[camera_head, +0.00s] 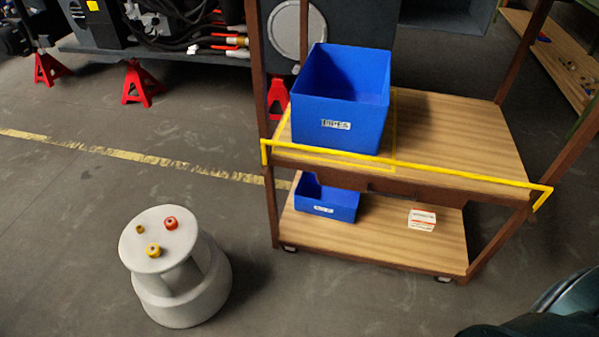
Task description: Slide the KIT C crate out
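A tall open blue crate (342,97) stands upright on the left part of the cart's upper wooden shelf (455,140). Its front carries a small white label, too blurred to read surely; it seems to say something like "PIPES". A smaller blue bin (327,201) with a cut-down front sits on the lower shelf (390,244), also with an unreadable white label. I cannot make out "KIT C" on either. Neither of my grippers shows in the head view.
A yellow bar (450,176) runs along the upper shelf's front edge, and yellow lines frame the crate's place. A red-and-white box (422,220) lies on the lower shelf. A round grey stool (178,262) with three small fittings stands front left. Red jack stands (139,84) are behind.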

